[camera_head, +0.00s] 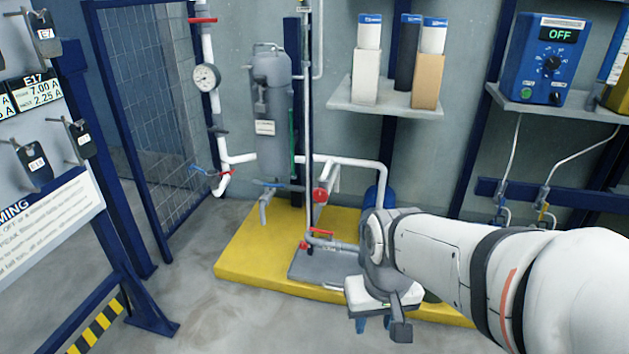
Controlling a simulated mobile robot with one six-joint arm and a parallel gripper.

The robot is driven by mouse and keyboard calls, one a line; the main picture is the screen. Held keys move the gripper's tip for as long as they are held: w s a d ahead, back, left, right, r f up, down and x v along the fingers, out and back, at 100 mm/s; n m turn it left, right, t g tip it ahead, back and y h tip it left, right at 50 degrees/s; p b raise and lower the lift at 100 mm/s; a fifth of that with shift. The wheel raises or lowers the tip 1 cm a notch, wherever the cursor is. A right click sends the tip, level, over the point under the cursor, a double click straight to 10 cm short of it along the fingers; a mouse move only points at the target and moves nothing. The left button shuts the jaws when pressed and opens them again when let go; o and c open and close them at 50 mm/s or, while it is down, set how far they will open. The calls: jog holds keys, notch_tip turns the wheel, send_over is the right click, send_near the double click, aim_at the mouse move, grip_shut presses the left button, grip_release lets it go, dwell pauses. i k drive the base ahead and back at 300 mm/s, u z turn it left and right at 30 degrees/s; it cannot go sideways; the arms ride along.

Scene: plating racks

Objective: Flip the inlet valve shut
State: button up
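Several valves show on the pipework, and I cannot tell which one is the inlet valve. A red lever (202,20) lies level across the white pipe at the top. A lever with blue and red parts (205,171) sits by the lower left pipe elbow. A blue lever (272,184) lies near level at the foot of the grey filter vessel (271,100). A red round handle (320,196) and a red lever (326,232) are on the pipes to its right. My gripper (385,322) is right of and nearer than these valves, apart from them; its fingers are unclear.
The yellow platform (243,252) carries the vessel and pipes. A gauge (206,77) is on the left pipe. A mesh panel (150,110) and a signboard (50,235) stand left. A shelf (385,101) holds boxes; a blue unit (545,60) reads OFF. Floor at front left is clear.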

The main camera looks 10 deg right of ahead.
aim_at(332, 233)
jog(key=i, duration=1)
jog(key=z, duration=0.1)
